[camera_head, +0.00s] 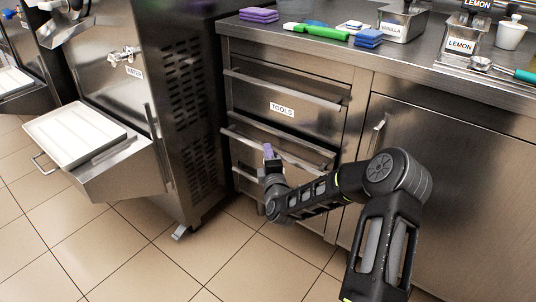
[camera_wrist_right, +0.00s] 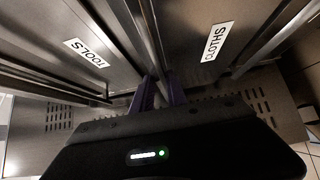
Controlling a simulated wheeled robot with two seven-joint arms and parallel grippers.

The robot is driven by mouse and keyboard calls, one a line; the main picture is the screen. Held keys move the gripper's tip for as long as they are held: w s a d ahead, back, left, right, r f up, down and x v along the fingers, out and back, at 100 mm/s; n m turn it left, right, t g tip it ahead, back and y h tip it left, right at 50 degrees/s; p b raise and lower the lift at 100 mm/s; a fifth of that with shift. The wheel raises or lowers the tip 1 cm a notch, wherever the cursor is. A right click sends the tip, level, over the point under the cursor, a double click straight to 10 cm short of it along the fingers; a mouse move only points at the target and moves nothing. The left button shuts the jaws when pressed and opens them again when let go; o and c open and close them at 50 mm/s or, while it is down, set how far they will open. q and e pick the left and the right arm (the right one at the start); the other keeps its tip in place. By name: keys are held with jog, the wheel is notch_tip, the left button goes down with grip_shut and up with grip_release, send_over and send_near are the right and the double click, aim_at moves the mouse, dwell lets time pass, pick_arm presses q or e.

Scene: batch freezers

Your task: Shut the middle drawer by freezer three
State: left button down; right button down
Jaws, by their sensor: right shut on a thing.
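A steel drawer stack stands right of a batch freezer (camera_head: 180,100). Its upper drawer (camera_head: 255,100) is labelled TOOLS; the label also shows in the wrist view (camera_wrist_right: 85,52). The drawer below it, the middle one, has a long bar handle (camera_head: 235,135). The wrist view shows its label, CLOTHS (camera_wrist_right: 216,42). My right gripper (camera_head: 268,152), with purple fingers, is shut on this handle bar; the fingers (camera_wrist_right: 162,92) straddle the bar in the wrist view. How far the drawer stands out is hard to tell. My left gripper is not in view.
The freezer has a protruding white tray (camera_head: 75,133) on a steel shelf at left. A cupboard door (camera_head: 460,190) is right of the drawers, behind my right arm. Sponges, a green-handled tool and tubs sit on the counter (camera_head: 440,75). Tiled floor (camera_head: 130,240) in front is clear.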

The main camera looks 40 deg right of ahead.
aim_at(275, 144)
jog(key=shift+w+d+f+b, duration=0.2)
jog(key=shift+d+f+b, duration=0.15)
jog(key=shift+b, duration=0.15)
jog(key=shift+w+d+r+b, duration=0.2)
jog(key=shift+d+b, duration=0.2)
jog(key=shift+d, duration=0.45)
jog(key=shift+w+d+r+b, duration=0.15)
jog(key=shift+d+b, duration=0.25)
jog(key=shift+d, duration=0.45)
jog(key=c, duration=1.3)
grip_release()
jog(key=shift+w, duration=0.1)
